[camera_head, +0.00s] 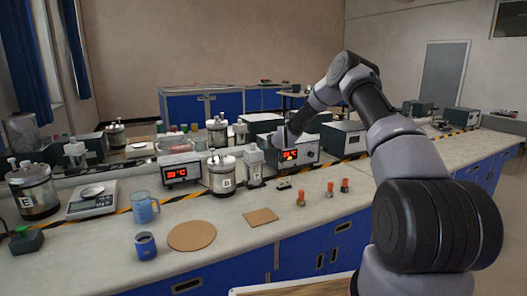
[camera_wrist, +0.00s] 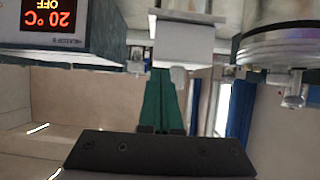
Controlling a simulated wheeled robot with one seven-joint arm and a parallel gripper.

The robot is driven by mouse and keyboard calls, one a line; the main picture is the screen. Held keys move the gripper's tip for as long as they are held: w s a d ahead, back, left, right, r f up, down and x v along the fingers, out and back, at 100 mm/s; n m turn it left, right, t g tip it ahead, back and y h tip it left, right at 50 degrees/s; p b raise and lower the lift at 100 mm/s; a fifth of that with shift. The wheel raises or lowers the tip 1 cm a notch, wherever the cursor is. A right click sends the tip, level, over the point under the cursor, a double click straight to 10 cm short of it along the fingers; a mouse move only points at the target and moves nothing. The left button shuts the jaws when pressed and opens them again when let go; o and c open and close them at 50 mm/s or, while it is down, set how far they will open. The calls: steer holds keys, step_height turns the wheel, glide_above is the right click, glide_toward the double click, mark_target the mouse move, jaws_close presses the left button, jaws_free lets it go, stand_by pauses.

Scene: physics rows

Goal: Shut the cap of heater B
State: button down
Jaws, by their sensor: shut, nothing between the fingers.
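In the wrist view my gripper (camera_wrist: 172,72) has its green fingers together with nothing between them. In the head view my arm reaches over the bench to a grey box with a lit display (camera_head: 290,155); the fingertips are hard to make out there. Another steel vessel (camera_head: 34,190), marked like E, stands at the far left.
A display box (camera_wrist: 55,22) reads 20 °C OFF in the wrist view. A pale block (camera_wrist: 185,40) is beyond the fingertips.

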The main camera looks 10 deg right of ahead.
steer(key=s+d+f, duration=0.2)
steer(key=s+f, duration=0.1)
steer(key=s, duration=0.3)
steer(key=s+d+r+m+g+h, duration=0.1)
steer(key=s+d+r, duration=0.1)
steer(key=s+r, duration=1.05)
steer(key=s+d+r+m+g+h, duration=0.1)
steer(key=s+r+g+h, duration=0.1)
steer(key=s+r, duration=1)
steer(key=s+r+m+g, duration=0.1)
steer(key=s+r+m, duration=0.2)
steer(key=s, duration=1.2)
steer(key=s+d+r+m+g+y, duration=0.1)
steer(key=s+r, duration=0.5)
steer(key=s, duration=1)
steer(key=shift+m, duration=0.9)
